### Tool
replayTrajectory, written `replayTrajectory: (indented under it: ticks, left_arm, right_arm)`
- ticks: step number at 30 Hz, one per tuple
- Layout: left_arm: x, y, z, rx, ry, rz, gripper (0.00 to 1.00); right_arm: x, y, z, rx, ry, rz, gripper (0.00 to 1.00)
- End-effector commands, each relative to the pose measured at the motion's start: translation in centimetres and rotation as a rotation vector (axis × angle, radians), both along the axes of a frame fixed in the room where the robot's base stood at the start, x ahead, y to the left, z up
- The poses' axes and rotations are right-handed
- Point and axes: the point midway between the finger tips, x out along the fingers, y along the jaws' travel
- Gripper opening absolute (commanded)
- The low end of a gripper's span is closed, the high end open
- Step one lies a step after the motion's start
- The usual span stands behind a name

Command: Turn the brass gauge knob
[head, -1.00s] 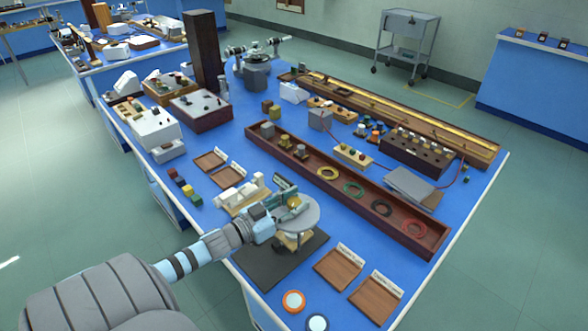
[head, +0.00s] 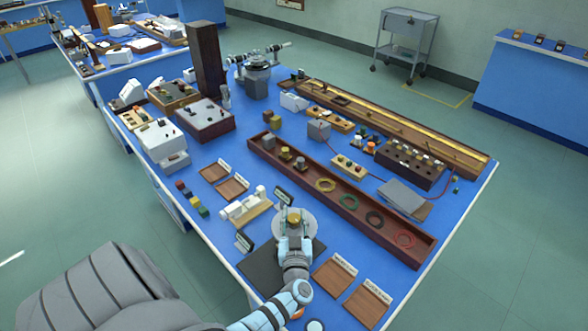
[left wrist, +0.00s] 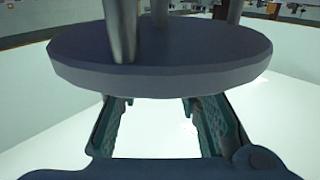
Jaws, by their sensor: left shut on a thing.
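The brass gauge knob (head: 293,217) shows as a small yellow-gold piece over a round grey disc (head: 307,228) near the bench's front part. The disc fills the upper middle of the left wrist view (left wrist: 160,80), with metal posts on it. My left gripper (head: 294,241) reaches in from the front edge, at the near side of the disc. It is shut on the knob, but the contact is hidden. In the left wrist view its two fingers (left wrist: 160,108) stand apart, and the disc hides their tips. My right gripper is not in view.
A dark mat (head: 262,270) lies under the gauge. Wooden trays (head: 333,277) with cards are close on the right. A white block stand (head: 247,208) is at the left. A long wooden trough (head: 345,205) with coloured rings runs behind.

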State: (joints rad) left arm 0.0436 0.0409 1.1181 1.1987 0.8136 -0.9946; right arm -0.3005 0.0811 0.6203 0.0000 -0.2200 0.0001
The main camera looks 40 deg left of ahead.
Motion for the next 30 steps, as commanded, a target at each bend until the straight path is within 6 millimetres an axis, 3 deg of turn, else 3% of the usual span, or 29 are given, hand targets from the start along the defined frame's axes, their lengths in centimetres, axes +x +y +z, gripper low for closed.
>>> replayTrajectory:
  ticks: [8,14,20,30]
  left_arm:
    - [0.3,-0.1,-0.1,0.002,-0.004,0.258,0.04]
    - [0.3,0.0,-0.4,0.002,-0.006,0.448,0.04]
    - [0.3,0.0,-0.7,0.002,-0.008,0.639,0.04]
    - [0.2,0.1,-1.1,0.003,-0.007,0.943,0.04]
  right_arm:
    - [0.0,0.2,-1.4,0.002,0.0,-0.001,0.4]
    - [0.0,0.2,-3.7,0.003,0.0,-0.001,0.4]
    - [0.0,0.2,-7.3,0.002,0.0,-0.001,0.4]
    - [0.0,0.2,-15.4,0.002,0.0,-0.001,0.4]
